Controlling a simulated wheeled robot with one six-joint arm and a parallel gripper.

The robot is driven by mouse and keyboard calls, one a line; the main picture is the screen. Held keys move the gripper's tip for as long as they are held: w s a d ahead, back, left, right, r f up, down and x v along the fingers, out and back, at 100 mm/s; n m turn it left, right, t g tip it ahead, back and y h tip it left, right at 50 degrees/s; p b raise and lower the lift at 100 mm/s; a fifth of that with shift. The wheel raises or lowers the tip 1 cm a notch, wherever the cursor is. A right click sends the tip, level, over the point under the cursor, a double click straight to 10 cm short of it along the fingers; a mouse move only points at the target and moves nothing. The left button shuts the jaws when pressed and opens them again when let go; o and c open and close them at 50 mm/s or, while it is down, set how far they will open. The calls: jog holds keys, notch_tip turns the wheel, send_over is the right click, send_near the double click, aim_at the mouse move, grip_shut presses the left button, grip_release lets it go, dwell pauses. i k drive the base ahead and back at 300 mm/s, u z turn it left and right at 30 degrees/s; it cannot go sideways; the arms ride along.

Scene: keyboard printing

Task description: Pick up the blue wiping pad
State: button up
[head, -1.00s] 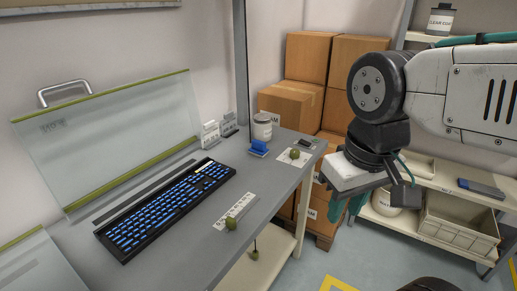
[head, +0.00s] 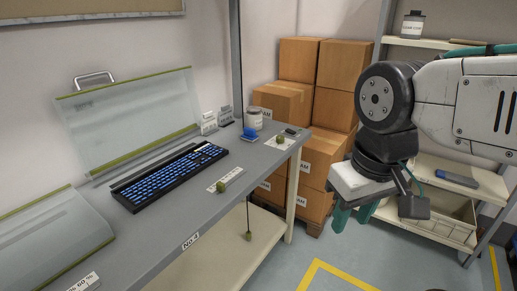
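A small blue pad (head: 250,134) lies on the grey workbench (head: 215,215), near its far end, beside a white-and-grey can. My gripper (head: 353,218) hangs from my arm at the right, over the floor and clear of the bench. Its two teal fingers point down with a gap between them, and nothing shows in it. The gripper is well to the right of the pad and apart from it.
A black keyboard with blue keys (head: 170,178) lies on the bench. The can (head: 254,119) and small label stands (head: 208,123) stand near the pad. Cardboard boxes (head: 335,75) are stacked behind. A shelf unit (head: 435,165) stands at the right. Floor in front is clear.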

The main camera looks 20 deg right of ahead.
aim_at(250, 135)
jog(key=u, duration=0.1)
jog(key=k, duration=0.45)
jog(key=z, duration=1.1)
jog(key=i, duration=1.45)
jog(key=u, duration=0.5)
jog(key=i, duration=0.6)
jog(key=u, duration=1.1)
jog(key=i, duration=0.25)
jog(key=u, duration=0.2)
